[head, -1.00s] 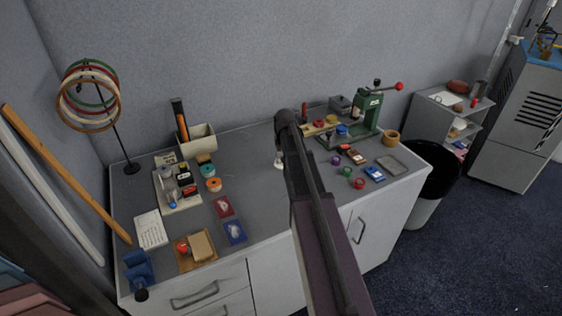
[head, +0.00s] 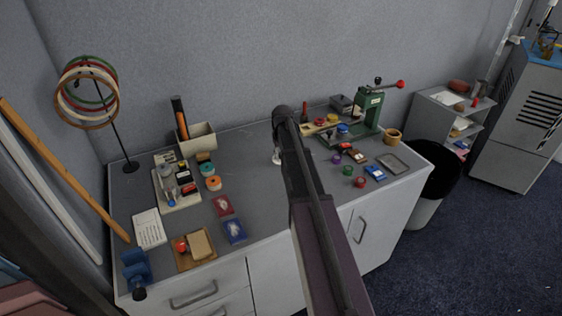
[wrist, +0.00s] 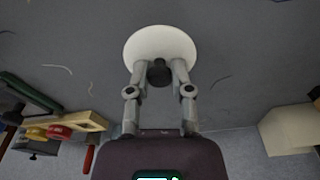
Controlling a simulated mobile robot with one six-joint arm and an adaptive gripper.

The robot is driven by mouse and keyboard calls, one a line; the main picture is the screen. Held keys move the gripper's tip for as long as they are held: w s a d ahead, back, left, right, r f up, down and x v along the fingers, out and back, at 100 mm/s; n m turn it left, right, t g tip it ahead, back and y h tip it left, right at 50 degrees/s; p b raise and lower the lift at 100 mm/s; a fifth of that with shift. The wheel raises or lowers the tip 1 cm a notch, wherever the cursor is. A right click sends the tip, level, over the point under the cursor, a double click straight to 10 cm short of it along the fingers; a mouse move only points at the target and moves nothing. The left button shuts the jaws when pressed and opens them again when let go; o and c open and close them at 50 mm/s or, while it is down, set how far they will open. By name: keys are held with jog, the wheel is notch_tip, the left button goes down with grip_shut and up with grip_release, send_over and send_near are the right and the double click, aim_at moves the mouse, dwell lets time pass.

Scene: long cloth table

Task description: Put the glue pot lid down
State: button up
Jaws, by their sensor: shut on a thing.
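The glue pot lid (wrist: 160,45) is a white disc with a dark knob in the middle. In the wrist view my gripper (wrist: 161,74) is shut on the knob, with one finger on each side. In the head view only a pale bit of the lid (head: 277,159) shows, left of my arm, over the middle of the grey table top (head: 290,185). My arm hides most of the gripper there. I cannot tell whether the lid touches the table. I do not make out a glue pot.
On the right are a green press (head: 368,112) and several small coloured items. The table middle around the lid is mostly clear.

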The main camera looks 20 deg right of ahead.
jog(key=shift+f+b, duration=0.8)
jog(key=shift+f, duration=0.35)
jog(key=shift+f, duration=0.2)
jog(key=o, duration=0.8)
jog(key=shift+r, duration=0.1)
jog(key=shift+o, duration=0.2)
jog(key=shift+r, duration=0.15)
notch_tip(320, 180, up, 12)
jog(key=s+p, duration=0.1)
jog(key=p, duration=1.1)
jog(key=shift+s+a, duration=0.15)
jog(key=shift+s, duration=0.1)
jog(key=s+a+n+g, duration=0.1)
jog(key=s+a, duration=2.1)
jog(key=s, duration=0.2)
jog(key=shift+s+a+n, duration=0.25)
jog(key=shift+n, duration=0.15)
